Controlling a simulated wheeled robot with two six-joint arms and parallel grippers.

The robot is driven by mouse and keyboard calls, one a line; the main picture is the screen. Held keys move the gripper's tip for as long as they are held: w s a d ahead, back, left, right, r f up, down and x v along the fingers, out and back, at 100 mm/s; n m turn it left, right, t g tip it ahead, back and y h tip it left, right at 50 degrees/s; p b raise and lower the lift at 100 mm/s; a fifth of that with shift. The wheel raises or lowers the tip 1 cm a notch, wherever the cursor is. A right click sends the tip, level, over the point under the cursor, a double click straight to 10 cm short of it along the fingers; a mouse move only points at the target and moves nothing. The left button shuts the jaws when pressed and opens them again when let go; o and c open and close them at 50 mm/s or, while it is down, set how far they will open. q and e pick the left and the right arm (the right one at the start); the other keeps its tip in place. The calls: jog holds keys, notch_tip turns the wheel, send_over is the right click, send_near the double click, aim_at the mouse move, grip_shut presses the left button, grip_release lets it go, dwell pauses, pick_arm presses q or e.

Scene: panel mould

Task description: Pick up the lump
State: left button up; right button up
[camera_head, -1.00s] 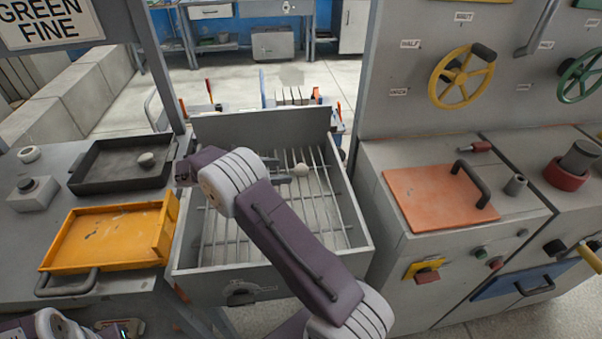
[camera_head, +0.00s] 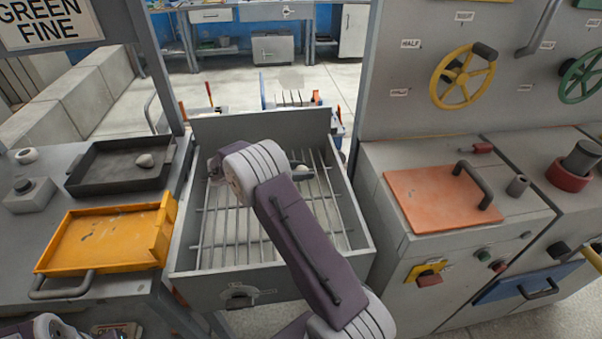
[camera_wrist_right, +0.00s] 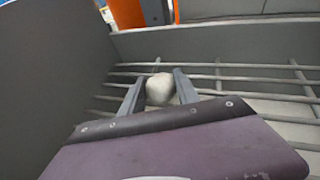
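A pale, rounded lump (camera_head: 302,173) rests on the bars inside a grey open box (camera_head: 357,235). My right gripper (camera_head: 298,168) reaches in over the bars from the left, partly hidden by its own wrist. In the right wrist view, the lump (camera_wrist_right: 160,89) sits between the tips of the two dark fingers, one on each side. The fingers look open around it; a firm hold does not show. A second pale lump (camera_head: 145,160) lies in a black tray (camera_head: 95,190) on the left bench. My left gripper is not in view.
The grey box has raised walls and a taller back plate (camera_head: 262,128). A yellow tray (camera_head: 105,265) with a handle lies on the left bench. At right stands a grey cabinet with an orange lid (camera_head: 430,205) and a yellow handwheel (camera_head: 463,78).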

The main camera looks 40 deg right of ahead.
aim_at(301, 168)
grip_shut()
jog(key=shift+r, duration=0.3)
notch_tip(301, 168, up, 4)
jog(key=shift+r+p, duration=0.1)
jog(key=shift+p, duration=0.5)
jog(key=s+a+r, duration=0.1)
jog(key=s+r, duration=0.5)
jog(key=s, duration=0.5)
jog(key=shift+s+r+p, duration=0.15)
jog(key=shift+s+p, duration=0.15)
jog(key=shift+p, duration=0.1)
